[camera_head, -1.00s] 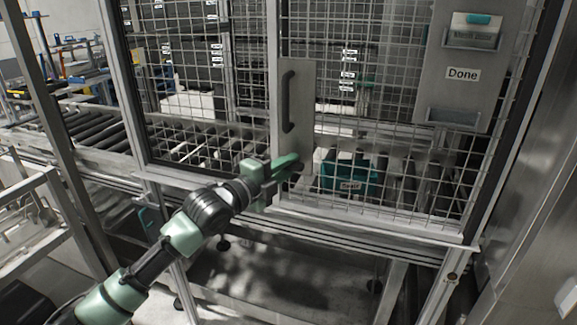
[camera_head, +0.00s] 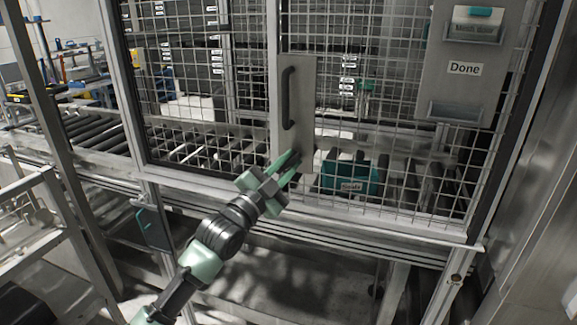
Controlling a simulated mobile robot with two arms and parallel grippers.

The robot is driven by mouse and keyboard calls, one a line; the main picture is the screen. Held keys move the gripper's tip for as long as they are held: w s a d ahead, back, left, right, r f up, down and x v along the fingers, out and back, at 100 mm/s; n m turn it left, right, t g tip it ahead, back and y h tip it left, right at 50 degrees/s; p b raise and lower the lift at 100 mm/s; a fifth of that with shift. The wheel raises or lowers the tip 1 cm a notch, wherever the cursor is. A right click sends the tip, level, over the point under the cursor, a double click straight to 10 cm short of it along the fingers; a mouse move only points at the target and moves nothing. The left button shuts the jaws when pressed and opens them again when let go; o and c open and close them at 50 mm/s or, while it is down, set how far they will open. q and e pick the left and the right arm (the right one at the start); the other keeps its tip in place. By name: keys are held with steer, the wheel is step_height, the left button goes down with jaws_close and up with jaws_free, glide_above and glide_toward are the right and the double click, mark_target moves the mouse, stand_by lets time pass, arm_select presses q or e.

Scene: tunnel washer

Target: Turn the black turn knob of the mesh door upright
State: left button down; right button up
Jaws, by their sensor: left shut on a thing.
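The mesh door (camera_head: 385,155) has a grey metal plate (camera_head: 306,85) with a black upright bar handle (camera_head: 288,98). The black turn knob (camera_head: 296,157) sits low on this plate, below the handle, and is mostly hidden by my fingers. My left gripper (camera_head: 289,166) comes from the lower left with its green fingers shut on the knob, tilted up to the right. The knob's exact angle is hard to see. My right gripper is not in view.
Behind the mesh, a teal bin (camera_head: 350,178) stands on a roller conveyor (camera_head: 92,125). A panel with a "Done" sign (camera_head: 464,68) hangs at the upper right. A metal frame post (camera_head: 65,150) stands at the left.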

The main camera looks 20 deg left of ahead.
arm_select(q)
steer(key=n+y, duration=0.1)
steer(key=n, duration=0.1)
steer(key=n+t, duration=0.1)
steer(key=n, duration=0.2)
steer(key=shift+t+y, duration=0.3)
steer(key=shift+y, duration=0.1)
steer(key=n+y+p, duration=0.1)
steer(key=n+y, duration=0.1)
steer(key=n, duration=0.2)
steer(key=n+t+y+p, duration=0.1)
steer(key=n+y, duration=0.1)
steer(key=n, duration=0.1)
steer(key=shift+f+n, duration=0.1)
steer(key=shift+n, duration=0.3)
steer(key=c, duration=1.5)
jaws_free()
steer(key=b+v, duration=0.2)
steer(key=v, duration=0.5)
steer(key=shift+s+f, duration=0.2)
steer(key=shift+s, duration=0.1)
